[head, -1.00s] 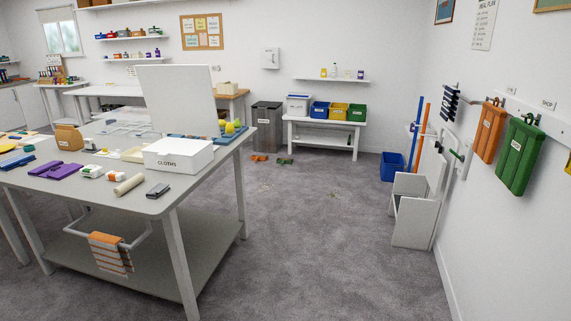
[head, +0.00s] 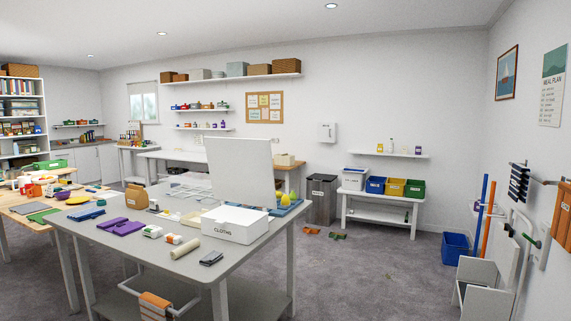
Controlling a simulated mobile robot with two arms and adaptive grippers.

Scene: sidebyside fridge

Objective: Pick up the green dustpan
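A small green item (head: 338,236) lies on the floor in the head view, just right of an orange one (head: 311,231). It is too small to tell whether it is the green dustpan. An orange item (head: 562,215) hangs on the right wall, partly cut off by the picture edge. Neither of my grippers shows in this view.
A grey table (head: 110,238) fills the left foreground, with a white cloths box (head: 235,223) on it. A low white bench (head: 385,212) holds coloured bins at the back. A blue bin (head: 455,246) and a white rack (head: 478,275) stand right. Grey floor (head: 390,275) between is clear.

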